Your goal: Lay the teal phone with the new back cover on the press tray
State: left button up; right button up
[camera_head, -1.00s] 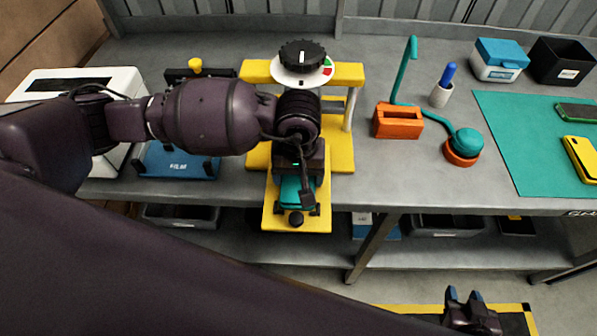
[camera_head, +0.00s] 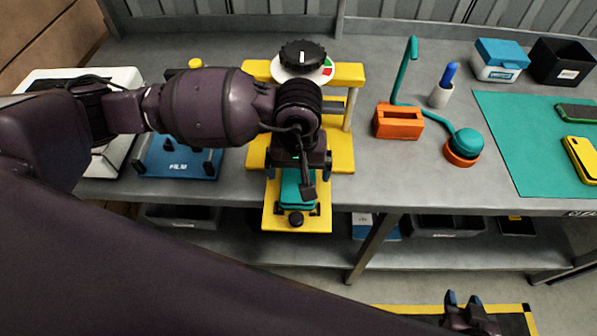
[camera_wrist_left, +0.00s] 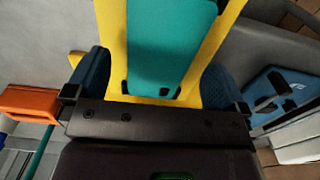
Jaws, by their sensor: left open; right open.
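The teal phone (camera_head: 297,190) lies on the yellow press tray (camera_head: 320,219), which sticks out from the front of the yellow press (camera_head: 342,151). In the left wrist view the phone (camera_wrist_left: 168,45) lies lengthwise on the tray (camera_wrist_left: 222,35), its teal face towards the camera. My left gripper (camera_head: 299,162) is open over the phone's inner end. In the left wrist view its two blue fingers stand apart on either side of the phone and tray. My right gripper (camera_head: 470,306) is open and empty, low in front of the bench.
The press has a black dial (camera_head: 302,54) on top. A blue film tray (camera_head: 178,160) and white machine stand at left. An orange holder (camera_head: 398,121), a teal-topped orange pot (camera_head: 462,146) and a teal mat (camera_head: 520,150) with a yellow phone (camera_head: 581,158) are at right.

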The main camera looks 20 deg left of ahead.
pick_arm(q)
notch_tip(320, 180, up, 9)
pick_arm(e)
jog(key=shift+s+f, duration=0.15)
jog(key=shift+s, duration=0.05)
dwell(0.3)
pick_arm(q)
jog(key=shift+f, duration=0.1)
pick_arm(e)
jog(key=shift+w, duration=0.15)
